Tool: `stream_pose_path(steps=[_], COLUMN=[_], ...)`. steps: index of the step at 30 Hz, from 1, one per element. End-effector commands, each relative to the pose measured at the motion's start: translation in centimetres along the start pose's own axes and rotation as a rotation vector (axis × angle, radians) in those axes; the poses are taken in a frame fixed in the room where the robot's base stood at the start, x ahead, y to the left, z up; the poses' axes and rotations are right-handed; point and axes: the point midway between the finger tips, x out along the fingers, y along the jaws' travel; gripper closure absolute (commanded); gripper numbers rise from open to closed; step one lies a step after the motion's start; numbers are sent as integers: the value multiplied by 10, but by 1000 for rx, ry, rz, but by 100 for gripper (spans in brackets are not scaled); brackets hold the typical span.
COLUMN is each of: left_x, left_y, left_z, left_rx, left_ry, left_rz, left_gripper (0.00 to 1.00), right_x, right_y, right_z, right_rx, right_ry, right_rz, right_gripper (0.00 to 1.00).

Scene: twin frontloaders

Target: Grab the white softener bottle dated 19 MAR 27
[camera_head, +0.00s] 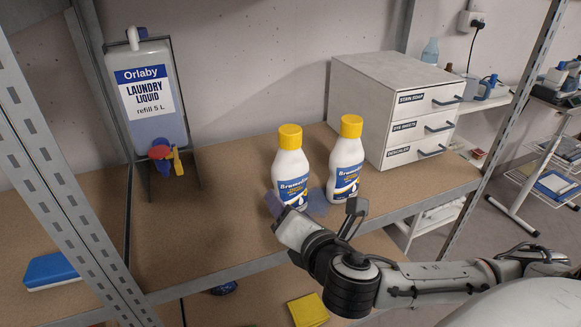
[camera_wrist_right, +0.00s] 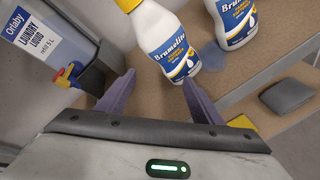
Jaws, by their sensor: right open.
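Two white Brumelite bottles with yellow caps and blue labels stand upright, side by side on the brown shelf board (camera_head: 200,245). The left bottle (camera_head: 291,167) and the right bottle (camera_head: 346,160) look alike, and no date is readable on either. My right gripper (camera_head: 297,207) is open and empty in front of the left bottle. In the right wrist view the gripper's purple fingers (camera_wrist_right: 158,84) point toward the left bottle (camera_wrist_right: 162,38), which stands just beyond their tips. The right bottle (camera_wrist_right: 233,18) is outside the fingers, to the right. My left gripper is not in view.
A laundry liquid refill (camera_head: 152,100) hangs in a dark stand at the left. A white drawer cabinet (camera_head: 375,90) stands close behind the right bottle. A metal upright (camera_head: 60,170) crosses the left. A blue block (camera_head: 50,271) lies at lower left. The board between refill and bottles is clear.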

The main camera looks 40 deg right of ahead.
Motion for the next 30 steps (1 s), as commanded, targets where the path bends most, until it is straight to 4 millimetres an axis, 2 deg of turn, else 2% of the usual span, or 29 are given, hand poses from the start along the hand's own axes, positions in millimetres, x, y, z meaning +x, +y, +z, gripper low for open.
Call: stream_pose_path(steps=[1, 3, 6, 9, 11, 15, 19, 26, 30], left_x=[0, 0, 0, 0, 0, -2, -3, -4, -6], left_y=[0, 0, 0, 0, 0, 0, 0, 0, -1], left_z=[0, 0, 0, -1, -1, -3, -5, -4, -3], left_rx=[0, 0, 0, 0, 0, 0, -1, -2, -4], left_ry=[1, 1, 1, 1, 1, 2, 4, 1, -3], left_rz=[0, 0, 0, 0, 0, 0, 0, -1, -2], left_gripper=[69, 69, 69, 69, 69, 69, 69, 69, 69], right_x=[5, 8, 9, 10, 13, 32, 48, 66, 87], right_y=[13, 26, 39, 45, 47, 54, 58, 63, 71], right_z=[24, 51, 81, 98, 104, 111, 115, 118, 121], right_rx=[-164, -374, -602, -731, -769, -785, -783, -780, -779], right_ry=[-69, -157, -259, -321, -338, -347, -345, -341, -343], right_rz=[54, 101, 132, 138, 138, 137, 137, 138, 138], right_gripper=[40, 40, 40, 40, 40, 40, 40, 40, 40])
